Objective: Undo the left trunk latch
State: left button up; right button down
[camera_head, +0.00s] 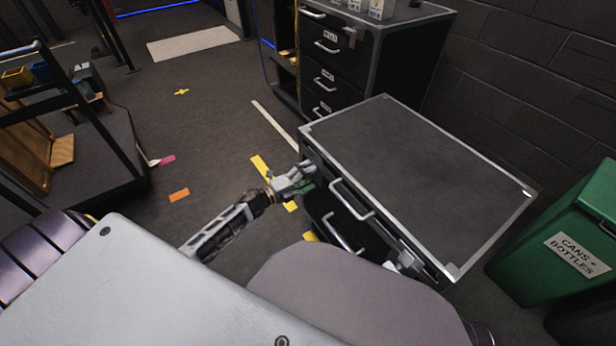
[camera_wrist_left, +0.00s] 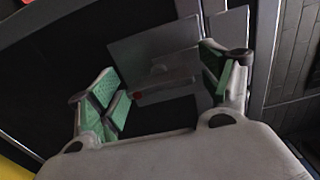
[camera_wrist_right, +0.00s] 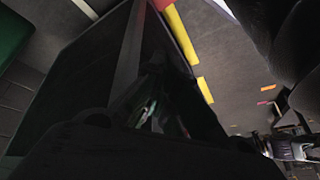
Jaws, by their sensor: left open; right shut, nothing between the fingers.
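The trunk (camera_head: 420,185) is a dark box with a flat lid and pale metal edges, right of centre in the head view. My left gripper (camera_head: 304,178) is at the left end of its front side. In the left wrist view my left gripper (camera_wrist_left: 166,78) is open, its green-padded fingers on either side of grey latch plates (camera_wrist_left: 155,45) with a small red spot (camera_wrist_left: 137,95). I cannot tell whether the fingers touch the latch. A pale fitting (camera_head: 407,262) shows near the trunk's right front end. My right gripper (camera_wrist_right: 148,112) is shut, dim in the right wrist view.
Two bar handles, an upper one (camera_head: 350,201) and a lower one (camera_head: 340,236), stick out from the trunk's front. A green bin (camera_head: 570,240) stands at the right. A drawer cabinet (camera_head: 345,65) stands behind.

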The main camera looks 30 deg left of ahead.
pick_arm(q)
jog(key=shift+s+a, duration=0.1)
jog(key=v, duration=1.1)
jog(key=shift+s+a, duration=0.2)
jog(key=shift+s, duration=0.15)
dwell(0.4)
jog(key=shift+s+f, duration=0.1)
jog(key=shift+s, duration=0.05)
dwell(0.5)
